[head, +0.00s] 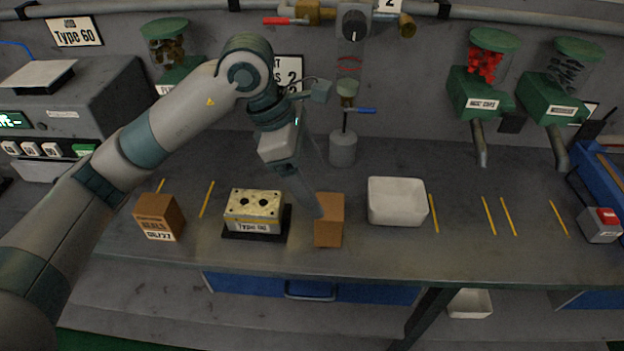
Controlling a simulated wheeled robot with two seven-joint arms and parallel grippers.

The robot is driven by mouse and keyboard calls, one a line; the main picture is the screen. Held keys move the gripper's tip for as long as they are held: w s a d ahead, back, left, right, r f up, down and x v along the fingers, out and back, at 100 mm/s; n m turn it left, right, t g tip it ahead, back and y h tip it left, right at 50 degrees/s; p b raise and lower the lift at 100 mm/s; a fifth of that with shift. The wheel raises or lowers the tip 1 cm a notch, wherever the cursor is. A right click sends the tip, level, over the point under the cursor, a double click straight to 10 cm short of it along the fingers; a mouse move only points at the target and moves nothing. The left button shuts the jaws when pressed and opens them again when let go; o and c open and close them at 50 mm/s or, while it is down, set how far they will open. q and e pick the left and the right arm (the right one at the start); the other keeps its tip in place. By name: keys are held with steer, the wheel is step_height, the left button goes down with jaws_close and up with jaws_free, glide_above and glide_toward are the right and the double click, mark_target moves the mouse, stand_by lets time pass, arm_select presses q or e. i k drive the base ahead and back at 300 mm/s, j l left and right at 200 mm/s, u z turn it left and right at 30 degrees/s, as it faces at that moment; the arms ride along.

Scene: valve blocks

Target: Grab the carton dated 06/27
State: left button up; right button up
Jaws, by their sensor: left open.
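A brown carton (159,218) stands on the bench at the left, with "SEALS" printed on it and a white date label ending in 27; the first digits are hard to read. A second brown carton (329,228) stands right of the valve block, with no readable label or date on the side I see. My left gripper (318,202) reaches down to this second carton, open, with one finger tip at its upper left edge. The arm and fingers partly hide the space behind it. My right gripper is not in view.
A valve block (253,208) marked Type 60 sits on a dark plate between the cartons. A white bin (397,202) stands right of the second carton. A red-button box (600,225) is at the far right. The bench between bin and box is clear.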

mark_target(160, 216)
steer(key=u, duration=1.2)
steer(key=l+z, duration=0.2)
steer(key=l, duration=1.05)
steer(key=k, duration=0.05)
